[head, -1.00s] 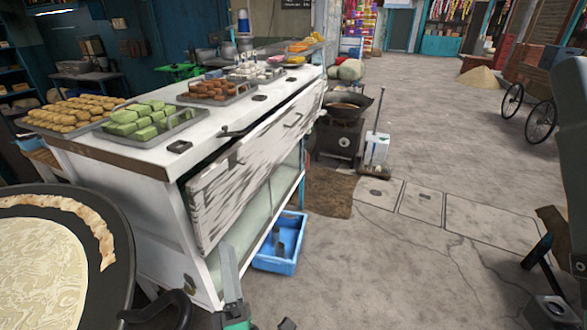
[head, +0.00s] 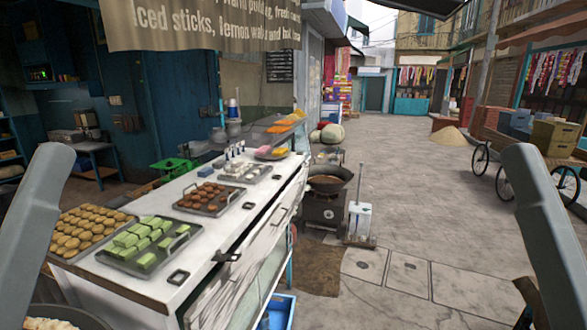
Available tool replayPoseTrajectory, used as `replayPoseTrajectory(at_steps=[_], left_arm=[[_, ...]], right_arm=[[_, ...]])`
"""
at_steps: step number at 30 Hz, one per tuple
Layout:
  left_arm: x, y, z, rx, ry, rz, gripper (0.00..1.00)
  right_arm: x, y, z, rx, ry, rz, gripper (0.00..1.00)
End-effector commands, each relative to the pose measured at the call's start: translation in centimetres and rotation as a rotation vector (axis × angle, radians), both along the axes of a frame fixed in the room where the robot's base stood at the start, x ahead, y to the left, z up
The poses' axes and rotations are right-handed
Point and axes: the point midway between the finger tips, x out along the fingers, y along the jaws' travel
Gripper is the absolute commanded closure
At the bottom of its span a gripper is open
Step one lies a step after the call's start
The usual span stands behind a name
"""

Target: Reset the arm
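Two grey arm links of mine rise at the picture's sides, one at the left (head: 28,225) and one at the right (head: 550,225). Both stand upright, lean slightly inward and are apart from the counter. Neither gripper shows in the head view, so whether they are open or hold anything is hidden.
A white counter (head: 190,262) carries trays of green blocks (head: 143,240), round pastries (head: 85,233) and brown balls (head: 210,197). A dark wok (head: 328,183) sits on a stove beyond it. A blue bin (head: 281,312) is below. The paved lane (head: 420,190) is mostly clear.

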Motion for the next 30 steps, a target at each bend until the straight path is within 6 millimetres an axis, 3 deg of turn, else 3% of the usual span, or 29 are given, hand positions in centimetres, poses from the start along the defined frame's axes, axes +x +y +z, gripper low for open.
replayPoseTrajectory(at_steps=[1,9,13,18,21,25,30], left_arm=[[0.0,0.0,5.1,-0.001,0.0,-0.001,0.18],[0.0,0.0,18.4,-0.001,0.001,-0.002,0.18],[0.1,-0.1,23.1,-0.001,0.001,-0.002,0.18],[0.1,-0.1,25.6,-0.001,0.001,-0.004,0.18],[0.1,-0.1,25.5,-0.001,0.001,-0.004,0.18],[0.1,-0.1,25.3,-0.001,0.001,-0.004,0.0],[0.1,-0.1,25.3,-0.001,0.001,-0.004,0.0]], right_arm=[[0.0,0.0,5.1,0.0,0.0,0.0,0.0],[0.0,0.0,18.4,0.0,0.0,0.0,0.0],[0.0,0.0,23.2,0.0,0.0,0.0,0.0],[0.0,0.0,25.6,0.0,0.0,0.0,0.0],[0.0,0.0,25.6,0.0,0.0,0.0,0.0],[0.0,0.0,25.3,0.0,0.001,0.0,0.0],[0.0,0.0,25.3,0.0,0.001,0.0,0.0]])
